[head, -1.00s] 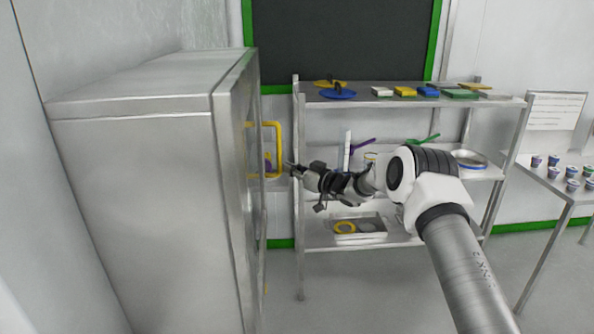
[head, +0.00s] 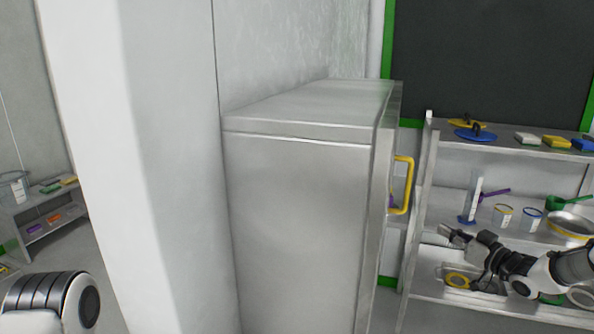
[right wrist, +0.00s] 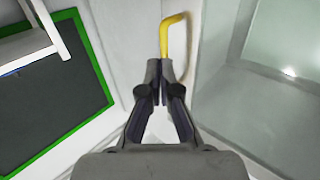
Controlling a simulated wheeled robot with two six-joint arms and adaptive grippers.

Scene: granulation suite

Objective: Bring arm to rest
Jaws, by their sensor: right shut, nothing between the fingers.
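My right gripper (head: 447,236) is in front of the shelf rack at the lower right of the head view, to the right of and below the yellow door handle. In the right wrist view my right gripper (right wrist: 161,65) is shut and empty. The yellow handle (head: 405,185) on the metal cabinet stands apart from the fingers in the head view. It also shows just beyond the fingertips in the right wrist view (right wrist: 165,35). Part of my left arm (head: 60,300) shows at the lower left, but its gripper is out of view.
The large metal cabinet (head: 300,220) fills the middle. The shelf rack (head: 432,150) on the right holds coloured blocks, lids, tubs and a pan. A white wall column (head: 140,170) stands left of the cabinet. A low shelf (head: 50,225) stands at the far left.

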